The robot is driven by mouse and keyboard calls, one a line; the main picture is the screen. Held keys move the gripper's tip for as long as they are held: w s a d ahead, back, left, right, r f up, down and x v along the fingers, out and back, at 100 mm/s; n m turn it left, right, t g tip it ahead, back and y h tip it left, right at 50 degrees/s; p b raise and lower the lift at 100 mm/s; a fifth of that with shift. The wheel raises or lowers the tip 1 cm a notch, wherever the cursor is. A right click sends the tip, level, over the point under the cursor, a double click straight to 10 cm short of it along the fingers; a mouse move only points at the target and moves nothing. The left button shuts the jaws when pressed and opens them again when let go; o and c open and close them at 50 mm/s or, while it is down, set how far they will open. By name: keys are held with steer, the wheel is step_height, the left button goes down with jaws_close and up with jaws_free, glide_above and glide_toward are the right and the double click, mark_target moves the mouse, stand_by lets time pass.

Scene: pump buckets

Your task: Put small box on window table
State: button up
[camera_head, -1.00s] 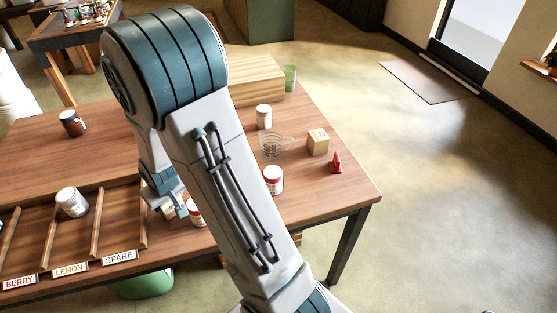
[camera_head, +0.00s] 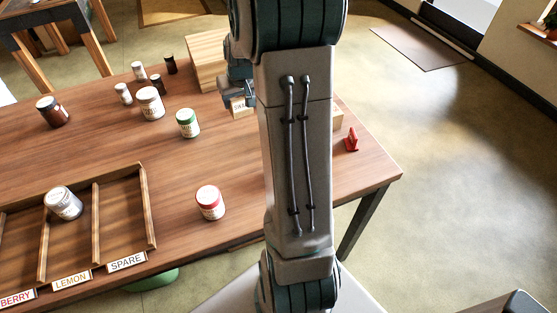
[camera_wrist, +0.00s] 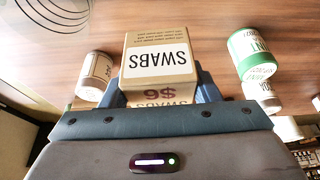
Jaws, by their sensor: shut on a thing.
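A small tan box with a white SWABS label (camera_wrist: 158,62) sits between the blue fingers of my gripper (camera_wrist: 160,92) in the wrist view. The gripper is shut on it, and two of the box's faces show. In the head view the box (camera_head: 241,107) shows just left of my arm, below the gripper (camera_head: 238,92), over the far part of the wooden table (camera_head: 120,150). My arm hides part of it. I cannot tell whether the box touches the table. I cannot tell which surface is the window table.
A green-lidded jar (camera_head: 187,123), a white jar (camera_head: 151,103) and small bottles stand left of the box. A red-lidded jar (camera_head: 210,203) stands nearer. A divided tray (camera_head: 150,205) lies at left. A red object (camera_head: 351,140) is near the right edge. Open floor lies right.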

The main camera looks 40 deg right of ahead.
steer(key=s+d+r, duration=0.2)
steer(key=d+r, duration=0.1)
steer(key=d, duration=0.3)
steer(key=shift+m, duration=0.3)
steer(key=s+a+f, duration=0.1)
steer(key=a+f, duration=0.1)
steer(key=a, duration=0.1)
steer(key=a+f, duration=0.2)
steer(key=a, duration=0.2)
steer(key=s+a+f+b, duration=0.1)
steer(key=a+f, duration=0.2)
steer(key=a, duration=0.1)
steer(key=shift+s+a, duration=0.1)
steer(key=shift+s, duration=0.2)
steer(key=shift+f, duration=2.05)
steer(key=shift+b, duration=0.3)
steer(key=shift+f, duration=0.25)
steer(key=o, duration=1)
steer(key=shift+r, duration=0.1)
steer(key=shift+r, duration=0.1)
